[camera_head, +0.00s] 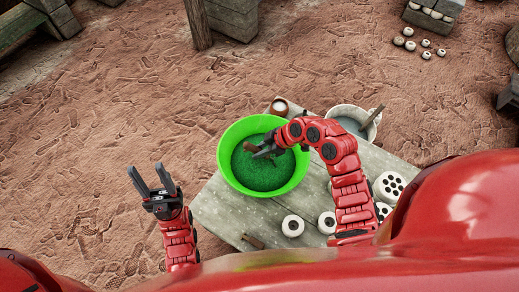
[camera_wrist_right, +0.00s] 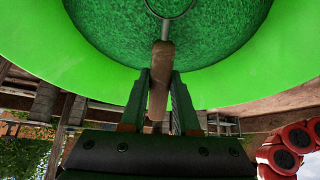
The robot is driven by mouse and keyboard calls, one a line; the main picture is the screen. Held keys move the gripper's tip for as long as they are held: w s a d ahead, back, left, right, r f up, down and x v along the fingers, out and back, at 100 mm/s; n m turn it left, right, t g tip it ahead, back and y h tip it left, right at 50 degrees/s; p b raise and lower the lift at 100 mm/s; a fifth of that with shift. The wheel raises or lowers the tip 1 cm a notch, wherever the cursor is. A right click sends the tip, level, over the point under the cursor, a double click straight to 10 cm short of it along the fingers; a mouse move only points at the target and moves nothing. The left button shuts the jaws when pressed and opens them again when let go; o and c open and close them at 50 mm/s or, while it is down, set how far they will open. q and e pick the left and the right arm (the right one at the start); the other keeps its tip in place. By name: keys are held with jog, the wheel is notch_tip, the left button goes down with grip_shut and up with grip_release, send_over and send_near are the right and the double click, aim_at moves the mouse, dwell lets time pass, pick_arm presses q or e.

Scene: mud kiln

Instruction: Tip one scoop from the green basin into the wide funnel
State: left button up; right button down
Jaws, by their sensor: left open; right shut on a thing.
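The green basin (camera_head: 228,170) stands on a wooden table and holds green granular material (camera_head: 258,176). My right gripper (camera_head: 264,151) reaches over the basin from the right. In the right wrist view my right gripper (camera_wrist_right: 160,76) is shut on the wooden handle of a scoop (camera_wrist_right: 162,62). The scoop's far end shows as a thin ring against the green material, cut off by the top edge. I cannot tell whether the scoop carries anything. My left gripper (camera_head: 148,172) is open and empty, left of the table. I cannot make out the wide funnel for certain.
The wooden table (camera_head: 228,215) also bears a whitish bowl (camera_head: 338,112) with a stick in it, a small cup (camera_head: 280,106), several white round pieces (camera_head: 292,226) and a white piece with dark holes (camera_head: 389,186). Bare reddish ground (camera_head: 110,120) lies left of the table.

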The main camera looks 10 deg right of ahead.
aim_at(260, 150)
jog(key=shift+r, duration=0.1)
notch_tip(260, 150, up, 12)
jog(key=p, duration=0.6)
jog(key=shift+r, duration=0.2)
dwell(0.7)
jog(key=shift+f, duration=0.1)
